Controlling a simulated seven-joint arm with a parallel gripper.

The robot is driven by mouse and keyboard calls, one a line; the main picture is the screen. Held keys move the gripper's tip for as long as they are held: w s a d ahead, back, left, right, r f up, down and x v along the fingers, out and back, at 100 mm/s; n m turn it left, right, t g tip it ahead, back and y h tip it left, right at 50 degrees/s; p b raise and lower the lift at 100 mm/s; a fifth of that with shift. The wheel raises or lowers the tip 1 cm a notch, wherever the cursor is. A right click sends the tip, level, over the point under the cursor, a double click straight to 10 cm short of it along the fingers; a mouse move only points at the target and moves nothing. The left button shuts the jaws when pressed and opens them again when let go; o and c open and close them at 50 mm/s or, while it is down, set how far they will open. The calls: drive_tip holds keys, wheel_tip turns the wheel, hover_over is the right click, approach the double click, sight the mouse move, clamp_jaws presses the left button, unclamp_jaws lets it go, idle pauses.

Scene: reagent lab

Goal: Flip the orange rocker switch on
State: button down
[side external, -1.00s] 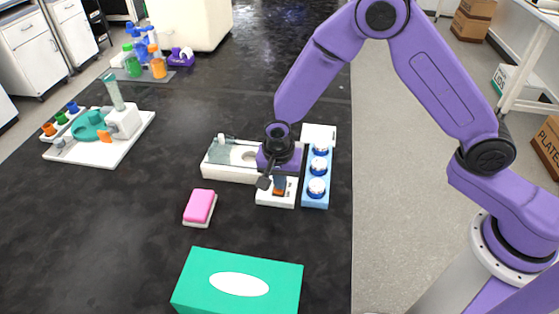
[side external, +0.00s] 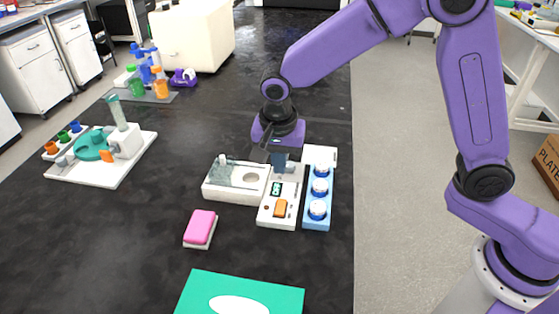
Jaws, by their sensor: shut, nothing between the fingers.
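The orange rocker switch (side external: 281,208) sits on the near end of a white panel (side external: 270,221), just in front of a small display with green digits (side external: 276,188). The switch is in plain view; whether it is on or off I cannot tell. My gripper (side external: 270,155) is shut and empty. It is above and behind the switch, over the far end of the panel, apart from the switch.
A blue block with several silver-white round knobs (side external: 319,187) stands close on the right. A white tray (side external: 222,193) adjoins on the left.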

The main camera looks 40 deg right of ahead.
sight(280, 203)
drive_tip(key=shift+w, duration=0.15)
drive_tip(key=shift+w+r, duration=0.15)
drive_tip(key=shift+w, duration=0.1)
idle(0.3)
drive_tip(key=f, duration=0.4)
drive_tip(key=w+d+f, duration=0.1)
drive_tip(key=f, duration=0.9)
drive_tip(key=shift+w+d, duration=0.3)
